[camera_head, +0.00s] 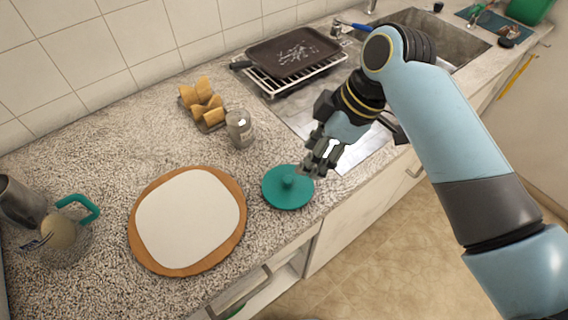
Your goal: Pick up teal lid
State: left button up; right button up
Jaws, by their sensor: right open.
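The teal lid (283,197) lies flat on the speckled counter, right of the round wooden board. It is round, with a small knob standing up at its middle. My right gripper (313,170) is open, just above and to the right of the lid, with its fingers pointing down toward the lid's right rim. The fingers hide a small part of that rim, and I cannot tell whether they touch it. My left gripper is not in view.
A wooden board (243,232) with a white sheet (190,218) lies left of the lid. A glass jar (240,130) and a tray of bread pieces (204,103) stand behind. A jug with a teal handle (80,207) is far left. A dark pan (290,53) sits on a rack.

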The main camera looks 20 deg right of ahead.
aim_at(288, 179)
jog(key=x, duration=0.4)
jog(key=shift+s+a+r, duration=0.1)
jog(key=shift+s+a, duration=0.05)
jog(key=shift+w+p+x, duration=0.2)
jog(key=shift+p+x, duration=0.05)
jog(key=shift+x, duration=1.15)
jog(key=shift+w+p+x, duration=0.15)
jog(key=shift+p+x, duration=0.05)
jog(key=shift+x, duration=1.15)
grip_shut()
